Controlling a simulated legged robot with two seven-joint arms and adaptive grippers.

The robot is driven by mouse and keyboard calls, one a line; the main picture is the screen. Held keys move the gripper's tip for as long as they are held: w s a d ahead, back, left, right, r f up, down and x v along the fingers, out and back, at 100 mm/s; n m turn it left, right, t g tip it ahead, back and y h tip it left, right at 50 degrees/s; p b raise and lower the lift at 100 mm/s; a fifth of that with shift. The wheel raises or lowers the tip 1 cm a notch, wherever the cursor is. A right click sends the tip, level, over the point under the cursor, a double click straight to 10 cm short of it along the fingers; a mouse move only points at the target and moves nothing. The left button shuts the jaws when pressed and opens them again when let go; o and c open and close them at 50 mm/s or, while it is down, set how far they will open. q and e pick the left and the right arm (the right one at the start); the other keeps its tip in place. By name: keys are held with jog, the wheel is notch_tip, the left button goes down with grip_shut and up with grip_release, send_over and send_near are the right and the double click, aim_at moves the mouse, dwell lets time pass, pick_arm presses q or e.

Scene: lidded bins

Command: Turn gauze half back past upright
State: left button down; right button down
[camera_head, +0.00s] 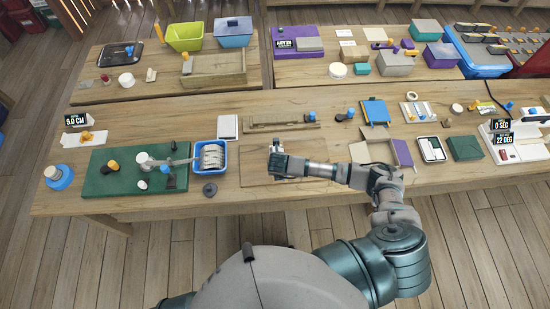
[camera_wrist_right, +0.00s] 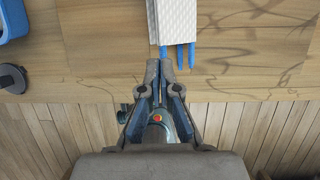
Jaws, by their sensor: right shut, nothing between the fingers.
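The gauze half appears as a white, finely textured panel (camera_wrist_right: 178,20) at the top of the right wrist view, with a narrow plain strip along its left edge. Blue prongs (camera_wrist_right: 181,56) stick out from its near edge. My right gripper (camera_wrist_right: 165,62) is shut and empty, with its tips just short of the panel's near edge; contact is unclear. In the head view the right gripper (camera_head: 276,160) is over the front middle of the table and hides most of the gauze piece. The panel's exact tilt cannot be told. My left gripper is not in view.
A blue bin (camera_head: 224,155) and a dark round disc (camera_head: 210,189) are left of the gripper. A green mat (camera_head: 115,185) with a device lies farther left. A purple-edged panel (camera_head: 401,153) stands to the right. Bare wood (camera_wrist_right: 110,40) surrounds the gauze piece.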

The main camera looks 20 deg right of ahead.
jog(key=shift+f+b, duration=1)
jog(key=shift+f, duration=0.3)
jog(key=shift+r+p, duration=1)
jog(key=shift+r, duration=0.7)
jog(key=shift+f, duration=0.1)
jog(key=s+r+p, duration=0.3)
jog(key=r, duration=0.1)
jog(key=shift+a, duration=0.35)
